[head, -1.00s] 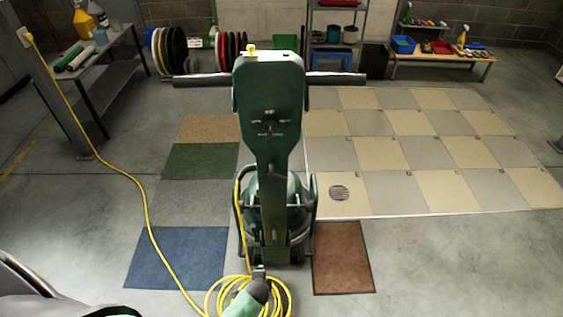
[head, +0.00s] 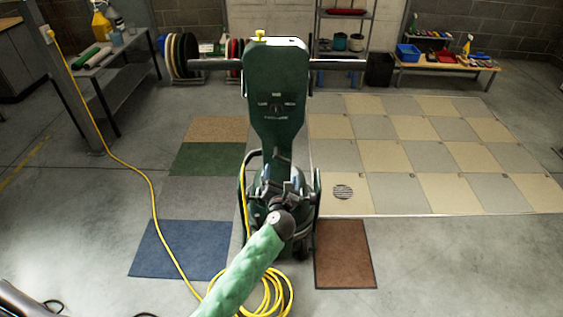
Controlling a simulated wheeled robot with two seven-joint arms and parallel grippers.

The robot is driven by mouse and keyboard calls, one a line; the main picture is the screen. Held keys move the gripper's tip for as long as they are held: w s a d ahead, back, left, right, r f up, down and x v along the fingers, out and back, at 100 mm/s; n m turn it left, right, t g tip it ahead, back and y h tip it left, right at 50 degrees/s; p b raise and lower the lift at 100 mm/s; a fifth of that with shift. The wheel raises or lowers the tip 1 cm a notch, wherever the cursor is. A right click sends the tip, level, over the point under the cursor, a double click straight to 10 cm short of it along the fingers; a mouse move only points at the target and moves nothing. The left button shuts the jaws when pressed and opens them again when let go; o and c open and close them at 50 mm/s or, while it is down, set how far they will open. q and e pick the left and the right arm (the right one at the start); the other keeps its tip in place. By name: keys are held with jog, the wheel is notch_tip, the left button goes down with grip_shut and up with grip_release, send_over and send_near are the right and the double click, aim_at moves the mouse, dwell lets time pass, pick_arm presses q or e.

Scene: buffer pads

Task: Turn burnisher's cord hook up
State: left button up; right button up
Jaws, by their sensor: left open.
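The green burnisher (head: 277,95) stands upright in the middle of the head view, its back panel facing me and its dark handlebar (head: 215,64) across the top. A small yellow part (head: 260,35) sits at its top edge. I cannot make out the cord hook clearly. The yellow cord (head: 152,190) runs down the machine and lies coiled on the floor. My left arm, in a padded green sleeve, reaches up from below. Its dark gripper end (head: 281,222) is in front of the burnisher's lower body and hides part of it; it is open, with nothing seen in it. My right gripper is out of view.
Blue (head: 178,250), green (head: 206,159) and brown (head: 345,254) floor pads lie around the burnisher. A tiled floor area (head: 430,150) with a drain is at right. A bench (head: 440,67) and a grey table (head: 105,68) stand behind. The cord crosses the left floor.

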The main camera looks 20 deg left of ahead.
aim_at(281, 161)
pick_arm(q)
jog(key=shift+p+x, duration=0.75)
jog(key=shift+x, duration=3.3)
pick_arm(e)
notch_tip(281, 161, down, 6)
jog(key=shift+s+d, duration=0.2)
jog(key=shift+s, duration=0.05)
pick_arm(q)
jog(key=shift+r, duration=0.2)
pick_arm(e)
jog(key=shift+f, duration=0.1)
pick_arm(q)
jog(key=c, duration=1)
